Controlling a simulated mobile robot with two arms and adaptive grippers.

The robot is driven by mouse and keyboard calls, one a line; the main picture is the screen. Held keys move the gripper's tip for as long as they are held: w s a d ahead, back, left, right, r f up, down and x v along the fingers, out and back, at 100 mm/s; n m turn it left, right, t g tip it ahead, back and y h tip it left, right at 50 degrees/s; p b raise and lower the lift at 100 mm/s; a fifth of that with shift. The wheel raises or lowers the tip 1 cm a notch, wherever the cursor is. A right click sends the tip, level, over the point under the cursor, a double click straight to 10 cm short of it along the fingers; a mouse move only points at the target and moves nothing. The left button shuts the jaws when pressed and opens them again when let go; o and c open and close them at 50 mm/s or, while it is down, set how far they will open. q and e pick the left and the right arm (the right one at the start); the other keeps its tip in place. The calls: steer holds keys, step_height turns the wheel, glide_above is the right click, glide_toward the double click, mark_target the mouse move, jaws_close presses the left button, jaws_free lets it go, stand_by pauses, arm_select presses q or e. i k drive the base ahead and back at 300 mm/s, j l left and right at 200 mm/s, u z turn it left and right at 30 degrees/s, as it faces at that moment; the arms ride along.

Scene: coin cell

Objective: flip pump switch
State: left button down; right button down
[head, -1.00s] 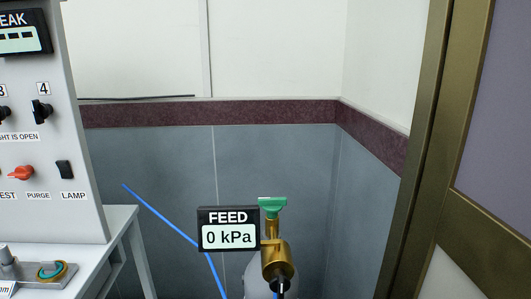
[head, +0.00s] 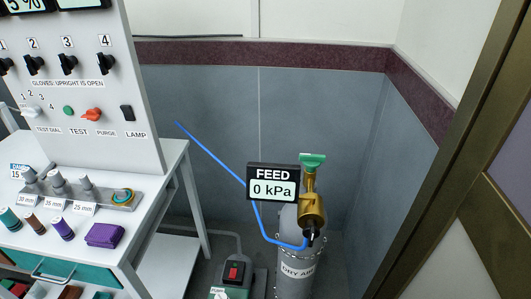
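The pump (head: 232,292) stands low on the floor at the bottom middle of the head view, with its lower part cut off by the frame edge. Its red rocker switch (head: 233,272) sits in a dark housing on top. I cannot tell which way the switch is set. Neither of my grippers shows in the head view.
A dry air cylinder (head: 296,270) with a brass valve, green knob and FEED display (head: 273,183) reading 0 kPa stands right of the pump. A white bench (head: 176,160) with a control panel (head: 90,75) is at left. A bronze-coloured frame (head: 470,110) is at right.

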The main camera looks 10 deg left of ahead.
mark_target(232, 274)
steer(key=j, duration=0.5)
steer(key=k+j+z, duration=0.1)
steer(key=j, duration=0.4)
steer(key=k+j, duration=0.1)
steer(key=j, duration=0.4)
